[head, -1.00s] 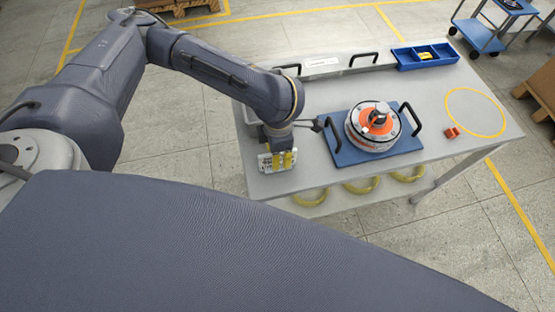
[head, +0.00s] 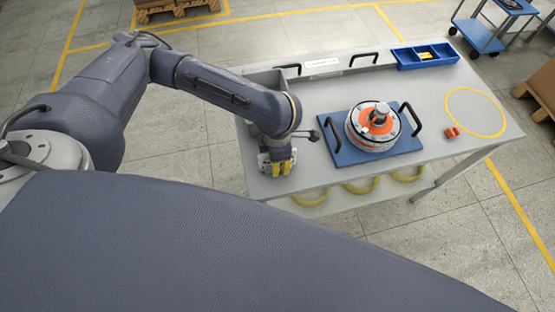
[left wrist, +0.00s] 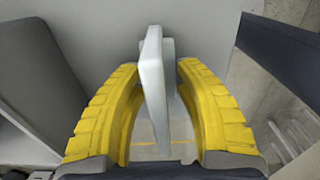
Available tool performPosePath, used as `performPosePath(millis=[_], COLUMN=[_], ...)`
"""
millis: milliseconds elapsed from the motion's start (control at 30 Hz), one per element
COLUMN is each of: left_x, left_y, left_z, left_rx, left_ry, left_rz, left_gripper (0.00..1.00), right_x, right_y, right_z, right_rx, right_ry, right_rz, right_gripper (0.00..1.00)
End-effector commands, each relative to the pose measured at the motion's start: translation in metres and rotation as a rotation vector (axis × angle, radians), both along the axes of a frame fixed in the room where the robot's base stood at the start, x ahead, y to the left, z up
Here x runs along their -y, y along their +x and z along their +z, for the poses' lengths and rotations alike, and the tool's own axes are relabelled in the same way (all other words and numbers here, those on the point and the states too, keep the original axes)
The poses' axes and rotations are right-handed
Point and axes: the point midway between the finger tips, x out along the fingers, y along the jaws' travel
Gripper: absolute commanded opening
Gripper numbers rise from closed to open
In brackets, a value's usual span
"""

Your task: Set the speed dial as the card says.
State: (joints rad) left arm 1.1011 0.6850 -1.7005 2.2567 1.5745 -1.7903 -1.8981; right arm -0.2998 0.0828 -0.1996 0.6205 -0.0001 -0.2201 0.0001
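My left gripper (head: 283,169) is low over the table's near left corner, with its yellow fingers pointing down over a small pale panel (head: 263,163). The gripper hides most of this panel, and no dial or setting can be read. In the left wrist view the two yellow fingers (left wrist: 158,68) stand on either side of a pale upright bar (left wrist: 154,85), with narrow gaps showing beside it. I cannot tell whether this bar is the dial's knob. A white label with faint print (head: 321,63) is at the table's back; its words are too small to read. My right gripper is not in view.
A hub motor with an orange face (head: 378,121) sits on a blue plate (head: 345,154) with black handles. A blue bin (head: 408,62) stands at the back right. A small red piece (head: 452,132) lies beside a yellow ring marking (head: 450,97). A grey tray edge is behind the gripper.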

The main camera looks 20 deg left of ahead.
Motion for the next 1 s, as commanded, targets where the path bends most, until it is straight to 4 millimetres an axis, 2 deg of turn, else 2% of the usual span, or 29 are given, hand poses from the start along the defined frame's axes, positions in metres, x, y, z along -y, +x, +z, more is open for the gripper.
performPosePath(millis=[733, 1000], left_x=[0.0000, 0.0000], left_y=[0.0000, 0.0000], left_z=[-0.0047, -0.0047], left_rx=[0.000, 0.000], left_ry=[0.000, 0.000], left_rz=[0.000, 0.000], left_gripper=[0.35, 0.03], right_x=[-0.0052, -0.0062], right_y=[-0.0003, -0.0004], right_z=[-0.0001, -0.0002], right_rx=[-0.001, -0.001], right_ry=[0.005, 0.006], right_rz=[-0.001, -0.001], right_gripper=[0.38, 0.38])
